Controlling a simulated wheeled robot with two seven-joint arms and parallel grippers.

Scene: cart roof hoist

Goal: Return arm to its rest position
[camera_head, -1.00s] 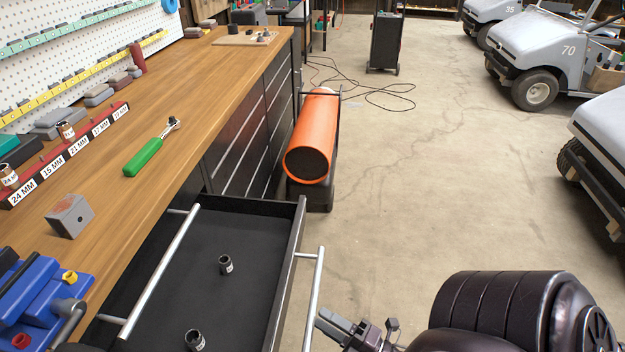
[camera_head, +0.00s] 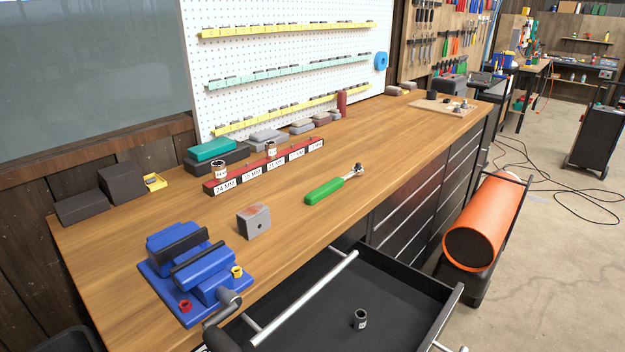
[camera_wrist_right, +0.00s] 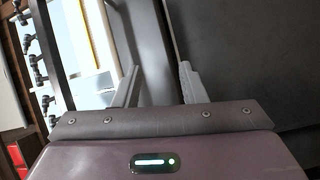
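My right gripper (camera_wrist_right: 158,88) shows only in the right wrist view. Its two grey fingers stand apart with nothing seen between them. A dark flat surface (camera_wrist_right: 260,60) fills the right of that view beyond the fingers; I cannot tell what it is. Neither gripper shows in the head view, and my left gripper is in no current view. The black drawer (camera_head: 400,283) below the bench is open, with a socket (camera_head: 360,319) standing in it. A green-handled ratchet (camera_head: 324,191) lies on the workbench (camera_head: 370,150). A red socket rail (camera_head: 262,168) holds two sockets behind it.
A blue vise (camera_head: 195,268) and a grey block (camera_head: 253,221) sit on the near bench. An orange heater (camera_head: 485,222) stands on the floor past the drawer. Cables lie on the floor (camera_head: 545,190) behind it. Bench top around the ratchet is clear.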

